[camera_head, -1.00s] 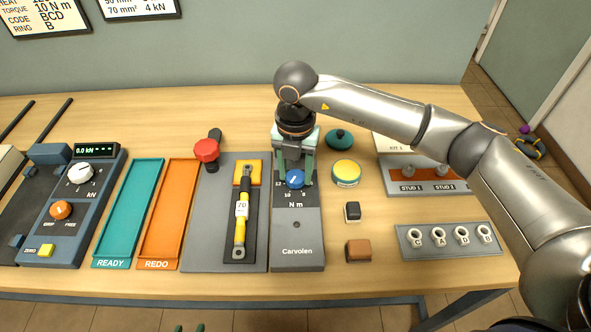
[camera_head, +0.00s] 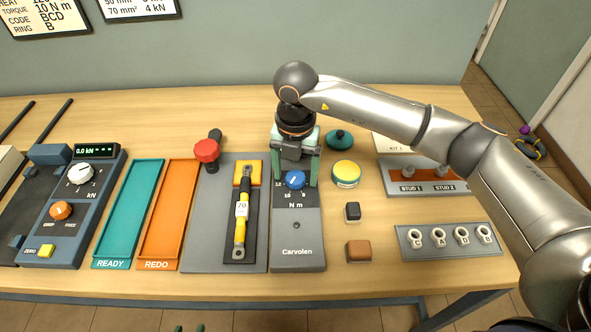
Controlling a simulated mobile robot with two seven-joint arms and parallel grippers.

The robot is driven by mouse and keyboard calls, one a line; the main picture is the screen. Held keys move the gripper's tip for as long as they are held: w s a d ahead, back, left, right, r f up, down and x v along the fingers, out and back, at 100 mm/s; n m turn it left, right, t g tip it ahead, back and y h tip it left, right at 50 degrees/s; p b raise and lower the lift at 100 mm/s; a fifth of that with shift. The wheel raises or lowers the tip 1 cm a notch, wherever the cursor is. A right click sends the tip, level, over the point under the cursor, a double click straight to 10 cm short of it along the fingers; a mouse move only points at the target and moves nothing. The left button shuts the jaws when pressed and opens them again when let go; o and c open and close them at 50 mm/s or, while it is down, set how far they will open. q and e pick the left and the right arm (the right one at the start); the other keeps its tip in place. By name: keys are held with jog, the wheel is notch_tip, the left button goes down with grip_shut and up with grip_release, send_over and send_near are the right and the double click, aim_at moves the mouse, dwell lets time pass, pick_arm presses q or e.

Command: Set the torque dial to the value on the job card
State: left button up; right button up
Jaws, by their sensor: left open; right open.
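The torque dial is a blue knob (camera_head: 295,180) with a white pointer, on the grey Carvolen unit (camera_head: 297,235) marked N m. Numbers 12, 10 and 8 show around it. The job card (camera_head: 45,17) on the wall at the upper left reads torque 10 N m, its top cut off. My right gripper (camera_head: 295,182) comes down from behind the dial. Its fingers are apart, one on each side of the knob, and do not appear to touch it. My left gripper (camera_head: 190,328) shows only as small tips at the bottom edge.
A yellow-topped tin (camera_head: 346,174), a black block (camera_head: 353,212) and a brown block (camera_head: 358,250) stand to the right. Teal (camera_head: 128,215) and orange (camera_head: 168,215) trays lie further left.

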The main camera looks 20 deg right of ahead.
aim_at(295, 177)
notch_tip(295, 177, up, 12)
jog(key=shift+r+b, duration=0.25)
jog(key=shift+b, duration=0.15)
dwell(0.4)
